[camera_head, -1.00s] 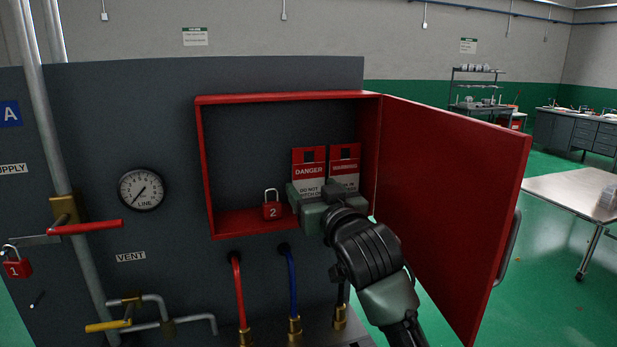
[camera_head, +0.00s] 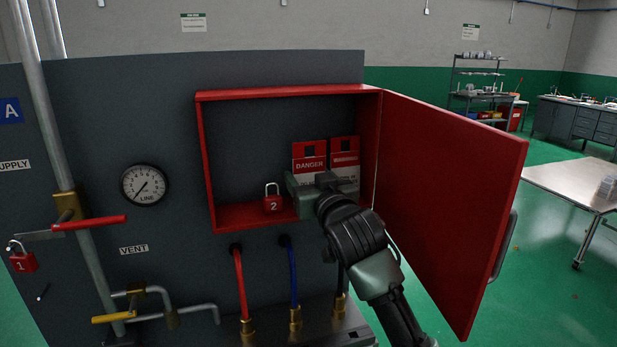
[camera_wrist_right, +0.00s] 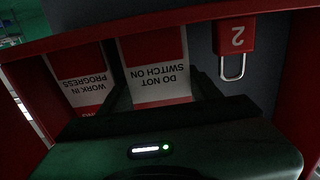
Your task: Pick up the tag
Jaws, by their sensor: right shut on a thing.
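The red and white DANGER tag (camera_head: 308,160) stands in the open red box, left of a second red and white tag (camera_head: 344,155). My right gripper (camera_head: 306,188) reaches into the box from the front, in front of the lower part of both tags. In the right wrist view, which is upside down, its fingers flank the DO NOT SWITCH ON tag (camera_wrist_right: 155,68), and it is shut on that tag. The WORK IN PROGRESS tag (camera_wrist_right: 80,82) is beside it, outside the fingers. The tag's lower edge is hidden in the head view. My left gripper is not in view.
A red padlock marked 2 (camera_head: 272,204) stands close left of the gripper on the box floor. The box door (camera_head: 450,190) is open to the right, beside my arm. A gauge (camera_head: 144,185), pipes and valve handles are on the panel's left. Hoses hang below the box.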

